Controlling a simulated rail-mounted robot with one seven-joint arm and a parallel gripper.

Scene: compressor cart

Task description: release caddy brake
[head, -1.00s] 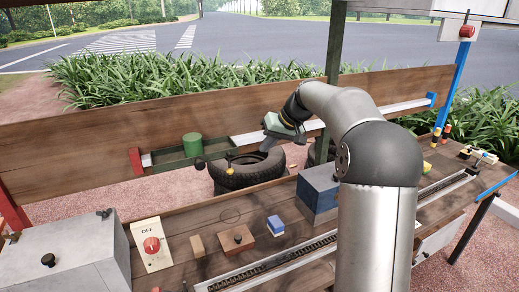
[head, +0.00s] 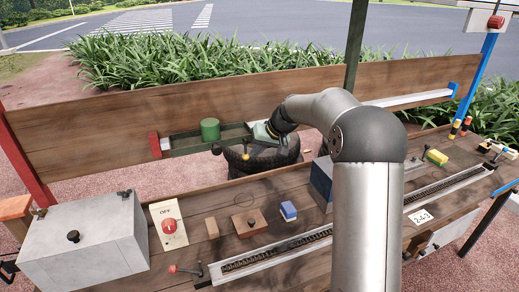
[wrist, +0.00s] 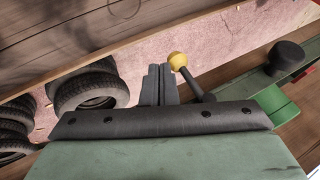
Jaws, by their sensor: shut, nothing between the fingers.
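The caddy is a long green tray (head: 183,143) on the rail of the back board, carrying a green cylinder (head: 210,130). A short lever with a yellow ball knob (head: 246,156) sticks out from the caddy's front near its right end. The knob and its dark stem also show in the wrist view (wrist: 178,61). My gripper (wrist: 158,85) is shut and empty, its two dark fingers together just left of the lever in that view. A small gap shows between fingertips and knob; I cannot tell the depth. In the head view my gripper (head: 254,140) is just above the knob, its fingertips hard to make out.
A red stop (head: 155,145) marks the rail's left end and a blue one (head: 453,91) its right. Tyres (head: 284,153) lie behind the bench. The bench holds an OFF switch box (head: 168,229), a grey box (head: 88,244), small blocks and a chain track (head: 275,253).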

